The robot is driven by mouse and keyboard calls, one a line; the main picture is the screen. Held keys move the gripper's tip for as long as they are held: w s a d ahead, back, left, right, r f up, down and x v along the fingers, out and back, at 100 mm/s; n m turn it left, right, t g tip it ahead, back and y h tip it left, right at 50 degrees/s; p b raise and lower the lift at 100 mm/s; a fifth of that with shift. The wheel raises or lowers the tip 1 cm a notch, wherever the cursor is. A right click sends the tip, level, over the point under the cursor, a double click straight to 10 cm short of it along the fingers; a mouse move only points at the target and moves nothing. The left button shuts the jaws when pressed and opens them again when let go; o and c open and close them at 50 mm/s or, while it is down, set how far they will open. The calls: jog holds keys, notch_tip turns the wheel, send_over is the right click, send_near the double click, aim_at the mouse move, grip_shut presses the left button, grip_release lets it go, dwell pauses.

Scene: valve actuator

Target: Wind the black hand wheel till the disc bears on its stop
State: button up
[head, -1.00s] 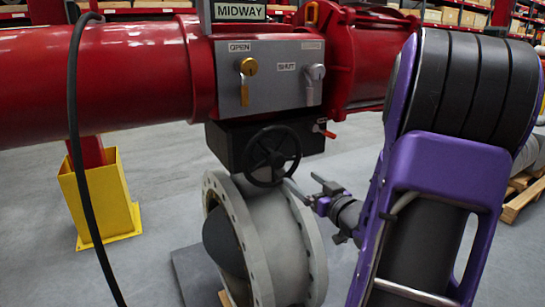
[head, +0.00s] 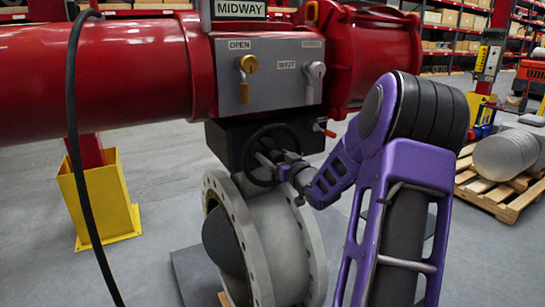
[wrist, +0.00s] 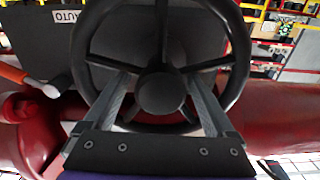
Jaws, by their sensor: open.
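The black hand wheel (head: 253,158) sits on the dark gearbox under the grey panel, above the valve. In the wrist view the wheel (wrist: 161,93) fills the middle, with its hub and several spokes facing me. My gripper (head: 268,160) is in front of the wheel. In the wrist view my gripper (wrist: 158,92) is open, its two fingers either side of the hub; I cannot tell whether they touch the wheel. The disc (head: 222,243) shows as a dark rounded shape in the grey flanged valve body (head: 285,240). The indicator (head: 240,9) reads MIDWAY. The stop is not visible.
An orange-handled lever (wrist: 28,81) is close to the wheel's left in the wrist view. A black hose (head: 77,150) hangs at left.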

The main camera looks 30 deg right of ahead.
jog(key=shift+w, duration=0.65)
grip_shut()
